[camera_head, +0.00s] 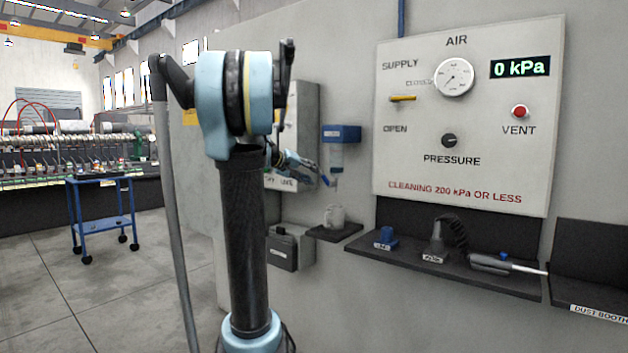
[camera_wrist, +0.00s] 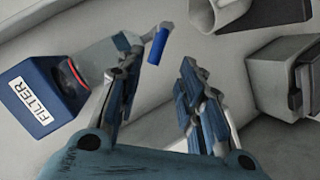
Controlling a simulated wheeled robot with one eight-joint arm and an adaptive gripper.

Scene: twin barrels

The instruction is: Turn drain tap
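The filter has a blue head (camera_head: 341,133) and a clear bowl on the grey wall. In the wrist view its labelled blue head (camera_wrist: 40,95) is at the left. The drain tap, a small blue handle (camera_wrist: 158,46), is at the bowl's lower end. It also shows as a small blue piece in the head view (camera_head: 325,181). My gripper (camera_wrist: 160,60) is open, with its two fingers apart and nothing held. The tap appears just beyond and between the fingertips, nearer the left one; I cannot tell whether they touch.
A white mug (camera_head: 335,215) stands on a small dark shelf below the filter. A grey box (camera_head: 289,247) is mounted lower left. The air panel (camera_head: 460,115) and a shelf (camera_head: 455,265) with nozzles are to the right. A blue cart (camera_head: 100,185) stands far left.

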